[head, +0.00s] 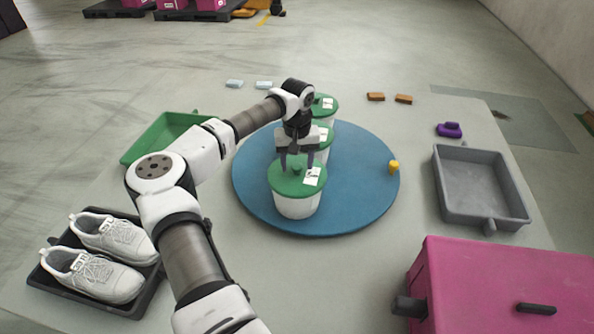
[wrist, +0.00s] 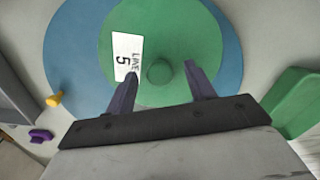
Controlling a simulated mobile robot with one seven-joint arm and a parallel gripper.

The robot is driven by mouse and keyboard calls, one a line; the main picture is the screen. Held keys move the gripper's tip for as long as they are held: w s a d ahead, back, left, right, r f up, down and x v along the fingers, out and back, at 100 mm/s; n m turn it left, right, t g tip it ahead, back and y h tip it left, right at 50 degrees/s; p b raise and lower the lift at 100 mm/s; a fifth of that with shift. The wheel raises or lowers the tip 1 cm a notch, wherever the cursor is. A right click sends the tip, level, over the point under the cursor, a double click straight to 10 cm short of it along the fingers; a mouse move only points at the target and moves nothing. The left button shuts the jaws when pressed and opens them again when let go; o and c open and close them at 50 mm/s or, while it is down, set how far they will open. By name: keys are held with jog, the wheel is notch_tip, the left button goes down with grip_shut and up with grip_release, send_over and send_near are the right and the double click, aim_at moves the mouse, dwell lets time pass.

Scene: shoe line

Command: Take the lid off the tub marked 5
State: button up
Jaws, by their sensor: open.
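The tub marked 5 (head: 297,204) is white and stands upright at the near side of the blue round board. Its green lid (head: 290,183) is on it. In the wrist view the lid (wrist: 200,45) carries a white label (wrist: 126,56) reading "LINE 5" and a round green knob (wrist: 159,72). My gripper (head: 297,163) is over this lid, pointing down. In the wrist view its two dark fingers (wrist: 159,75) are open, one on each side of the knob, with gaps between; their exact height relative to the knob is hard to tell.
Two more green-lidded tubs (head: 325,104) stand behind, partly hidden by my arm. The blue board (head: 362,190) holds a yellow peg (head: 393,167). A grey tray (head: 479,214) and magenta box (head: 500,285) are right; white shoes (head: 100,255) and a green tray (head: 150,140) are left.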

jog(key=c, duration=1)
jog(key=shift+r, duration=0.15)
